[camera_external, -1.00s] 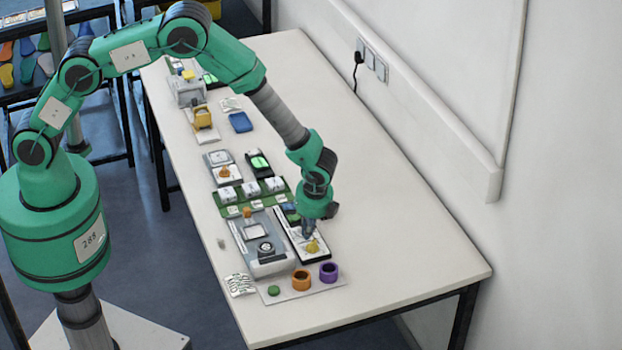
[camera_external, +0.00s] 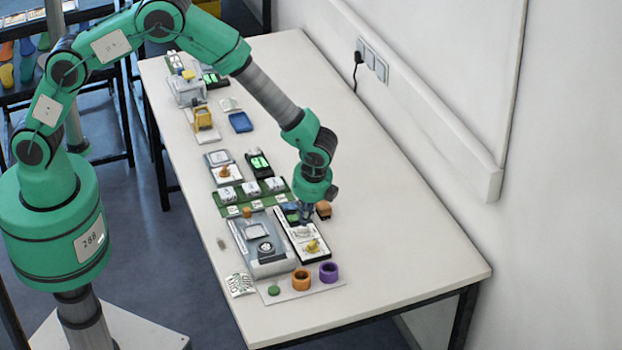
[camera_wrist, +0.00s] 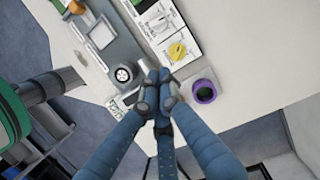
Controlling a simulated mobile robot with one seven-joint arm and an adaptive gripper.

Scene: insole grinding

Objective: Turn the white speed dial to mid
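A light panel (camera_external: 307,247) lies on the table with a yellow dial (camera_external: 313,246) near its front end. The yellow dial also shows in the wrist view (camera_wrist: 177,50). A white dial (camera_wrist: 161,24) sits beside it on the same panel, with printed labels around it. In the external view the white dial is small, just in front of my gripper (camera_external: 306,221). My gripper points down over the panel's back half; contact cannot be made out. In the wrist view its blue fingers (camera_wrist: 159,76) come together at the tips with nothing visible between them.
Orange (camera_external: 301,280) and purple (camera_external: 328,272) rings stand in front. A brown object (camera_external: 323,209) is close to the right of my gripper. The table's right side (camera_external: 410,240) is clear.

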